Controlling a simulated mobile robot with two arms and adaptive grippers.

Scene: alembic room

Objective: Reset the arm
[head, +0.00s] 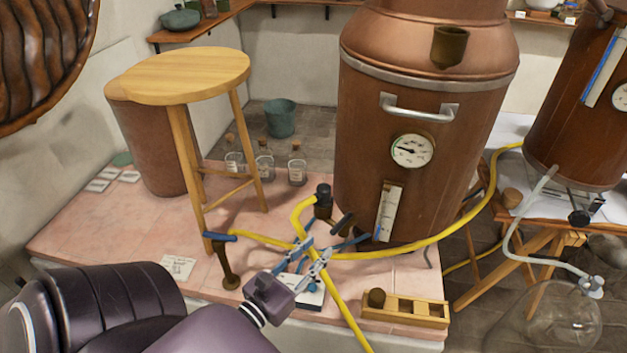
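My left arm comes in from the lower left. Its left gripper (316,250) is in front of the large copper still, above the pink tiled platform. Its two fingers stand apart and it looks open, with no object clearly held. The yellow hose (335,297) passes right by the fingers in the picture; I cannot tell whether they touch. My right arm and gripper are not in view.
The copper still (425,150) stands behind the gripper. A brass valve with a blue handle (219,237) is to its left. A wooden rack (405,309) is to the right. A wooden stool (185,76) and several glass bottles (297,172) stand farther back. A glass flask (555,318) is at lower right.

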